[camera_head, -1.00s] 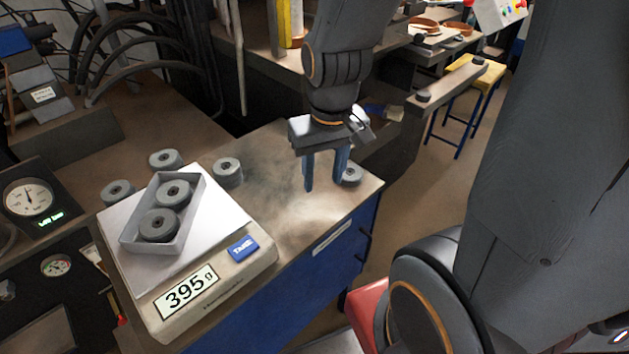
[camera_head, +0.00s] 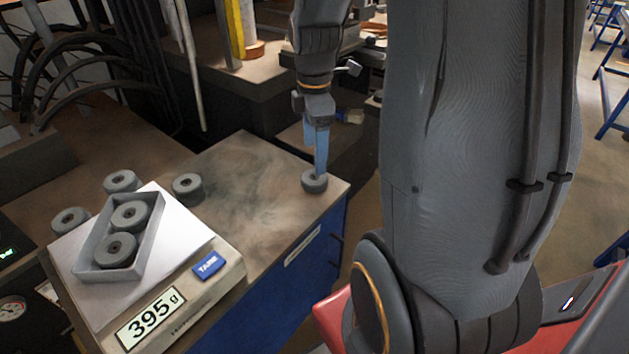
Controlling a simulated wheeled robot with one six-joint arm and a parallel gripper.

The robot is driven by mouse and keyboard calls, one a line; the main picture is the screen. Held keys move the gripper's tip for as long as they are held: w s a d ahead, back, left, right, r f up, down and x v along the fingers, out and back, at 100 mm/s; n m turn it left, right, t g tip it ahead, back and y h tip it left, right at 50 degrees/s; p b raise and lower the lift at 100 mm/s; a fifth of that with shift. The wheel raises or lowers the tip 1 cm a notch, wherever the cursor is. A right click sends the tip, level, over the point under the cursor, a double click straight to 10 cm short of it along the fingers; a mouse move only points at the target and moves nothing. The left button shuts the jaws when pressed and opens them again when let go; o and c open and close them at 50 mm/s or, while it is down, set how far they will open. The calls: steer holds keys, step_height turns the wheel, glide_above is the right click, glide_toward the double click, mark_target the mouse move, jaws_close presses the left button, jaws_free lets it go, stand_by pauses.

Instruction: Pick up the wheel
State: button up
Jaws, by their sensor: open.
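Several grey flap-disc wheels with dark centre holes are in view. One wheel (camera_head: 314,183) lies by itself near the right end of the bench top. My gripper (camera_head: 319,168) points down at this wheel, its blue fingers seen nearly edge-on. One fingertip overlaps the wheel's top in the picture. The jaws are open and hold nothing; whether they touch the wheel I cannot tell. Another wheel (camera_head: 187,186) lies on the bench right of the scale, and two more, a near one (camera_head: 70,220) and a far one (camera_head: 120,181), lie behind it.
A scale (camera_head: 188,306) reading 395 g carries a grey tray (camera_head: 151,244) with two wheels in it. The bench's right edge is close to the lone wheel. Black hoses hang at the back left.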

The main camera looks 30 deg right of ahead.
mark_target(315, 177)
steer(key=shift+f+p, duration=0.95)
steer(key=shift+f, duration=2.8)
steer(key=c, duration=1.3)
steer(key=shift+r, duration=0.1)
